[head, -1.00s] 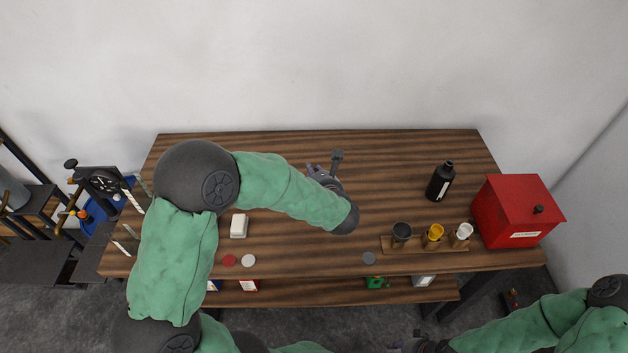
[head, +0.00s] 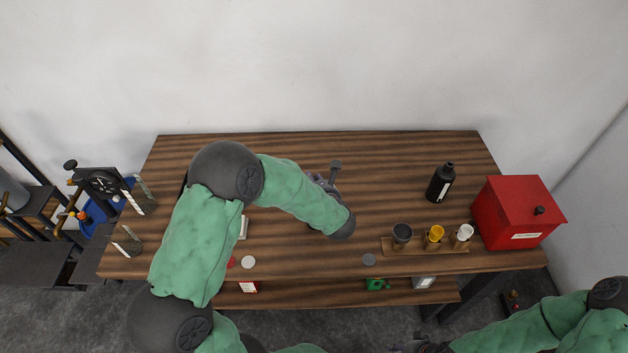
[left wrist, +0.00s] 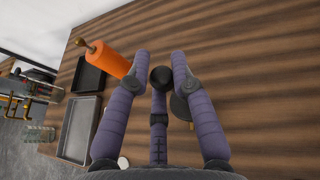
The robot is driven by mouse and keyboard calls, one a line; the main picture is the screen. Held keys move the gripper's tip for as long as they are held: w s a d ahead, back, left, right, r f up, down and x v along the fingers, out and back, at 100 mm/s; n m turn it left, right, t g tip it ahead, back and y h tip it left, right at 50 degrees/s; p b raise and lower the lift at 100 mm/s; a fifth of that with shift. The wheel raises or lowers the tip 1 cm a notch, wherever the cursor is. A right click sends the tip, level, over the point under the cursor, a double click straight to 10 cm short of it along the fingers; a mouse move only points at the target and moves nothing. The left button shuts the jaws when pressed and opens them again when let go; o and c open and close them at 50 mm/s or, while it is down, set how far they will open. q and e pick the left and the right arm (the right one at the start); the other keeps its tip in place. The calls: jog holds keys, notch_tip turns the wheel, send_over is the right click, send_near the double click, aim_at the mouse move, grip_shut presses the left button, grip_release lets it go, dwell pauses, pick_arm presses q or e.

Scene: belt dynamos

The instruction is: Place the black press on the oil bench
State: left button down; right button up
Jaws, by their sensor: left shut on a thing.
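The black press shows its round black knob (left wrist: 161,77) between my left gripper's purple fingers in the left wrist view, with a dark disc beside them. In the head view, a dark part of the press (head: 336,167) sticks out past my left gripper (head: 322,182), which is shut on it. The press is over the middle of the brown wooden bench (head: 400,150); I cannot tell whether it touches the top. My forearm hides part of the gripper. My right gripper (head: 408,347) is low at the bottom edge, its fingers unclear.
A red box (head: 515,212), a black bottle (head: 440,182) and a wooden rack with three small cups (head: 427,249) stand at the right. The bench's back middle is clear.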

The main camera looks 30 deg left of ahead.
pick_arm(q)
jog(key=c, duration=1.5)
grip_release()
jog(key=shift+f, duration=0.15)
jog(key=o, duration=0.4)
